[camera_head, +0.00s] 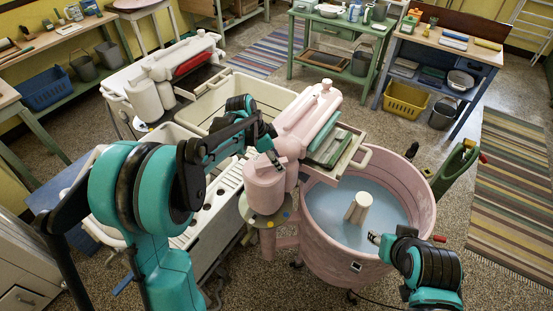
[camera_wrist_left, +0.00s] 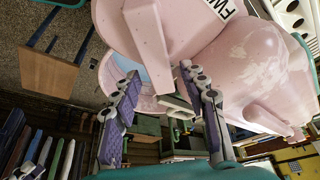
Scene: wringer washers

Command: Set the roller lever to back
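The pink wringer washer's pink gear housing (camera_head: 264,190) stands beside the tub (camera_head: 325,245), below the roller unit (camera_head: 308,115). In the left wrist view a pink bar-shaped lever (camera_wrist_left: 149,32) sticks out from the housing, with a white label reading "FW" (camera_wrist_left: 223,8) beside it. My left gripper (camera_head: 274,158) is above the housing. In its wrist view the two purple-padded fingers (camera_wrist_left: 158,76) are apart, with the lever's end just ahead of the gap; contact is not visible. My right arm (camera_head: 430,262) is at the lower right; its finger state is unclear.
Another washer with a red-marked roller unit (camera_head: 190,60) and pale tubs (camera_head: 250,98) stand left of the pink washer. A green workbench (camera_head: 335,45) and a blue-legged bench (camera_head: 450,45) stand behind. Striped rugs lie on the floor, with open floor at the right.

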